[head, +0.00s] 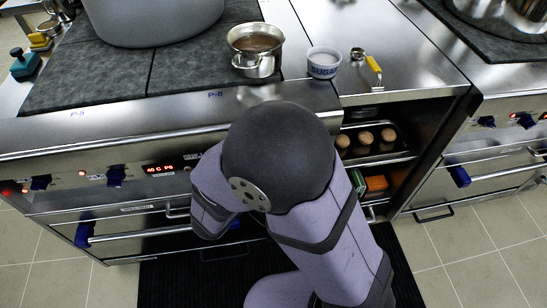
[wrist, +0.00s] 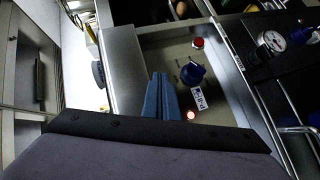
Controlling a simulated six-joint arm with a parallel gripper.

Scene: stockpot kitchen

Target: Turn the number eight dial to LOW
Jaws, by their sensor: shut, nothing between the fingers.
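In the wrist view my gripper (wrist: 161,78) is shut and empty, its two blue fingers close together. A dark blue dial (wrist: 191,74) shows on a steel panel just right of the fingertips; the fingers look apart from it, though the depth is hard to judge. A small white label (wrist: 201,101) lies below the dial, too blurred to read surely. In the head view a blue dial (head: 116,176) sits left of a red display (head: 160,168) that seems to end in P8. My arm hides the panel below the P-8 mark (head: 216,94), and the gripper is hidden there.
A red button (wrist: 198,43) and a lit lamp (wrist: 191,115) flank the dial. A gauge (wrist: 271,41) is farther right. In the head view a saucepan (head: 254,61), sugar bowl (head: 323,63) and stockpot (head: 150,18) stand on top.

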